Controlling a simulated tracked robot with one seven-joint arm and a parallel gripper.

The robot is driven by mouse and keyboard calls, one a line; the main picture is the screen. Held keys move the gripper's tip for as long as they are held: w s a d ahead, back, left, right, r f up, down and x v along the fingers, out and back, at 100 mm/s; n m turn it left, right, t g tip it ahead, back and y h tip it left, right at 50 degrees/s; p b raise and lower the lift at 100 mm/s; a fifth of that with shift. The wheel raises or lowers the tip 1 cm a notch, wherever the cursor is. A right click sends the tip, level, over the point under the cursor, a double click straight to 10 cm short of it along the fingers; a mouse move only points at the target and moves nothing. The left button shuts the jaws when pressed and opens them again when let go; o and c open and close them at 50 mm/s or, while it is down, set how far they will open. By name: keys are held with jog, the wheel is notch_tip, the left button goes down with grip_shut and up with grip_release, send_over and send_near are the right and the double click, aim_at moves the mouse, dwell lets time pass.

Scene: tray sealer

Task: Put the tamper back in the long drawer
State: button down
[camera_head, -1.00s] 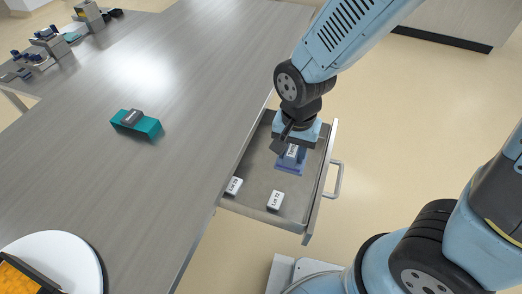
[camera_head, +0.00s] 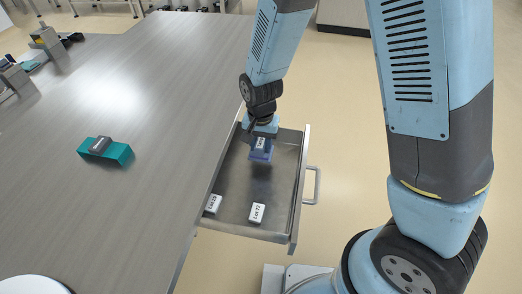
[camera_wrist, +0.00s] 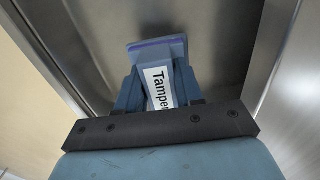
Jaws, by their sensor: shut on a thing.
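The tamper (camera_wrist: 160,80) is a grey-blue block with a white label reading "Tamper" and a blue-purple edge. My gripper (camera_wrist: 158,92) is shut on it, with a finger on each side. In the head view the tamper (camera_head: 261,150) hangs in my gripper (camera_head: 261,138) over the far part of the long drawer (camera_head: 278,236). The drawer is pulled out from the table, with a handle on its right front. A dark shadow lies on the drawer floor below the tamper. I cannot tell the exact height of the gap.
Two white labelled blocks lie in the near part of the drawer: one (camera_head: 212,204) at its left wall and "Lot 72" (camera_head: 257,213). A teal block with a dark grey piece on it (camera_head: 105,151) sits on the table (camera_head: 160,90). The drawer's middle floor is clear.

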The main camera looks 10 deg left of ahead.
jog(key=shift+w+a+f, duration=0.2)
jog(key=shift+w+f, duration=0.45)
jog(key=shift+f, duration=0.15)
jog(key=shift+w+f, duration=0.1)
jog(key=shift+f, duration=1.5)
jog(key=shift+f, duration=0.1)
jog(key=c, duration=0.7)
grip_release()
notch_tip(320, 180, up, 12)
jog(key=shift+r, duration=0.1)
